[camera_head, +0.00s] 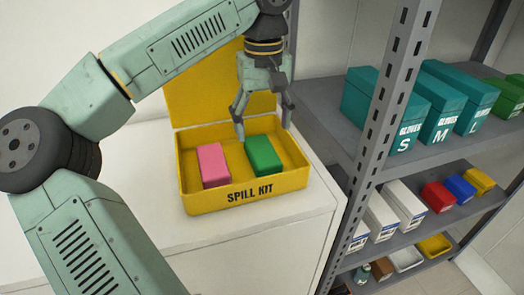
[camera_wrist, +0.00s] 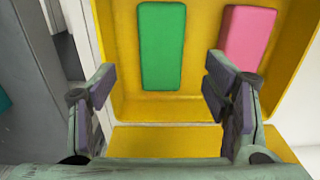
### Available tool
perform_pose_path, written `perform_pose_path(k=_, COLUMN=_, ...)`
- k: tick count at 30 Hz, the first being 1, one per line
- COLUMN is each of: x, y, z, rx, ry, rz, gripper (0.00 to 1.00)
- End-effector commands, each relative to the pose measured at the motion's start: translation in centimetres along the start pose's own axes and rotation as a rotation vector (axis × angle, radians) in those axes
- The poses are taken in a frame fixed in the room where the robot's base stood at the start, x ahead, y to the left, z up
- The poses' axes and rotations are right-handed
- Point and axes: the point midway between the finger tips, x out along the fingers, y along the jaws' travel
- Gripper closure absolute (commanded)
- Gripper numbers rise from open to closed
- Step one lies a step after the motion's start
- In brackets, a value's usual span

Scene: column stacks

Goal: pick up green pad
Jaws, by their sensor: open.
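The green pad (camera_head: 263,156) lies in the right part of the open yellow spill kit box (camera_head: 247,192), next to the pink pad (camera_head: 213,165). My gripper (camera_head: 263,127) is open and empty, and appears above the box near the back end of the green pad in the head view. In the wrist view the green pad (camera_wrist: 162,47) shows beyond my open fingers (camera_wrist: 158,90), roughly midway between them. The pink pad (camera_wrist: 248,38) is at the upper right there, partly behind the right finger. Nothing is between the fingertips.
The box stands on a white cabinet top (camera_head: 235,228) with its yellow lid (camera_head: 205,88) raised behind. A grey shelf post (camera_head: 385,110) rises at the right. Teal glove boxes (camera_head: 400,115) and small coloured bins (camera_head: 438,197) stand on the shelves. The cabinet top in front is clear.

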Motion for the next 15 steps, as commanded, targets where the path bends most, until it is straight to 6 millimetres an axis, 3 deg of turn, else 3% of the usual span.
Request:
perform_pose_path(k=10, x=3.4, y=-0.1, z=0.0, rx=-0.001, ry=-0.002, rz=0.002, gripper=0.30)
perform_pose_path(k=15, x=6.0, y=-0.2, z=0.0, rx=0.000, ry=-0.003, rz=0.002, gripper=0.30)
